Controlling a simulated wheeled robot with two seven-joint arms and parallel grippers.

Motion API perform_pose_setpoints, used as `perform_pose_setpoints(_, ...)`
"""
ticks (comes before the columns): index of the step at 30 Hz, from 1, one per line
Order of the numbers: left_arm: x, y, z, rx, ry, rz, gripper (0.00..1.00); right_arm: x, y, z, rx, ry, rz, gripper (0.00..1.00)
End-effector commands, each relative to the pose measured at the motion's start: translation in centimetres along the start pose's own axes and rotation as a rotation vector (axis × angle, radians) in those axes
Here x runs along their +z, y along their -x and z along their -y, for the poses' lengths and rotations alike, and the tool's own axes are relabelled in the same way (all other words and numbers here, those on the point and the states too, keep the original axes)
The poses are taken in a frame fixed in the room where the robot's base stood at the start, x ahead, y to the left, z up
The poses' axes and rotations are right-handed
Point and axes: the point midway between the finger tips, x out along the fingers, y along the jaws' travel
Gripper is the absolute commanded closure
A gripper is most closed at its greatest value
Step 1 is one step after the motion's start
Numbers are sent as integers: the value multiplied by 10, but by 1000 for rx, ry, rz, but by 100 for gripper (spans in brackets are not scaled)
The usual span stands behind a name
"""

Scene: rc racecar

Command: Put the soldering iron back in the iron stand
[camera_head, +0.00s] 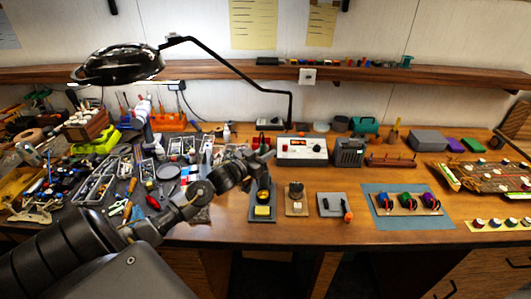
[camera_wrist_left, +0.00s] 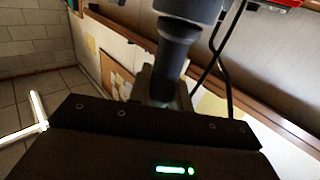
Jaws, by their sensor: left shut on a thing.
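My left arm reaches in from the left in the head view, and its gripper (camera_head: 258,160) is above and just behind the iron stand. The iron stand (camera_head: 264,192) has a dark base with a yellow sponge at its front, on the wooden bench. In the left wrist view a dark, tapering handle (camera_wrist_left: 173,55), which looks like the soldering iron, stands in front of the palm with a grey-blue part at its top. My left gripper is shut on it. The iron's tip is hidden, and I cannot tell whether it touches the stand. My right gripper is not in view.
A white soldering station (camera_head: 302,151) stands behind and right of the stand. A small holder (camera_head: 296,198) and a grey pad (camera_head: 333,205) lie to the right. The lamp arm (camera_head: 240,70) arches overhead. Tools crowd the left; bare wood lies in front.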

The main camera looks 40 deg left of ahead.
Motion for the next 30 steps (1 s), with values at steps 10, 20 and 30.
perform_pose_setpoints(10, 0, 0, 0, 0, 0, 0, 55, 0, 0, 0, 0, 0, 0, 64)
perform_pose_setpoints(20, 0, 0, 0, 0, 0, 1, 38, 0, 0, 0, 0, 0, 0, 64)
perform_pose_setpoints(30, -2, 2, 0, 0, 0, 1, 36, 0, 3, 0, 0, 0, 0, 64)
